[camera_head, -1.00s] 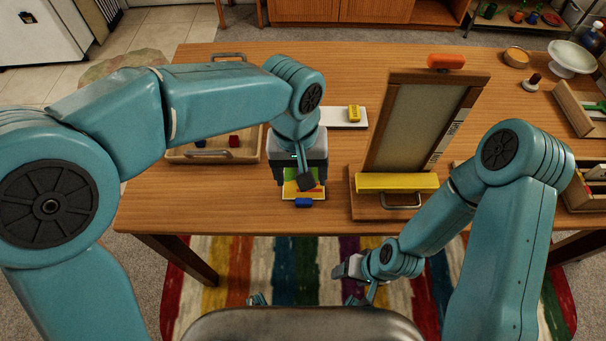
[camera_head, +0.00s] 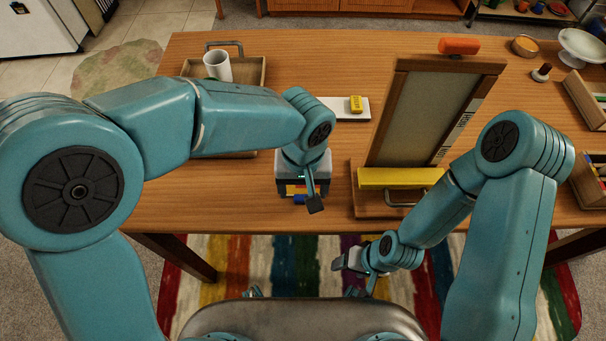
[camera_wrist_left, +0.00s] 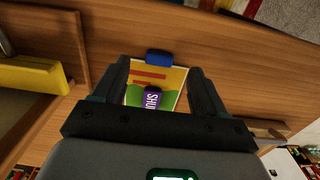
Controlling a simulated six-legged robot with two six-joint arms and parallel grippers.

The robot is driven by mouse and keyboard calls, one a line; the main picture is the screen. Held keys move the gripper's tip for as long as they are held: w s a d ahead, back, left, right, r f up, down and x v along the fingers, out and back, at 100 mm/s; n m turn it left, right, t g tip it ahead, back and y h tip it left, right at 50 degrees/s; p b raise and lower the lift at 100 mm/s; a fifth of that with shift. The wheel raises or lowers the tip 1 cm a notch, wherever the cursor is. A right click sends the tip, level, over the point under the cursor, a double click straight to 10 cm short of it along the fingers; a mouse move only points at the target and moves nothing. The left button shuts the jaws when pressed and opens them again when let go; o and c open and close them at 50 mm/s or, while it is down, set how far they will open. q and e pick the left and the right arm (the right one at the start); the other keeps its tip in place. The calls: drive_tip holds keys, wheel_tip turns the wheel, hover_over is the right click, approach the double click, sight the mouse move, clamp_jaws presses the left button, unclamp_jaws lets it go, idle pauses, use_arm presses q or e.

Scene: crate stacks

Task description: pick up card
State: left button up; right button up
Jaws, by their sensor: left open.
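The card (camera_wrist_left: 172,77) is yellow, red and green, with a blue piece (camera_wrist_left: 159,58) at one edge and a purple lettered piece (camera_wrist_left: 152,98) over its lower part. It is on the wooden table. My left gripper (camera_wrist_left: 158,70) is open, with a finger on each side of the card in the left wrist view. I cannot tell whether the fingers touch it. In the head view the left gripper (camera_head: 308,200) hides most of the card. My right gripper (camera_head: 350,275) is low, in front of the table edge; its jaws are not clear.
A framed board (camera_head: 425,115) with a yellow ledge (camera_head: 400,178) stands right of the card. Behind is a white slab (camera_head: 340,112) with a yellow block (camera_head: 356,104).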

sight(303, 201)
use_arm(q)
wheel_tip(303, 201, down, 5)
drive_tip(key=shift+r, duration=0.1)
drive_tip(key=shift+s, duration=0.1)
drive_tip(key=shift+c, duration=0.6)
drive_tip(key=c, duration=1)
drive_tip(key=shift+r, duration=0.15)
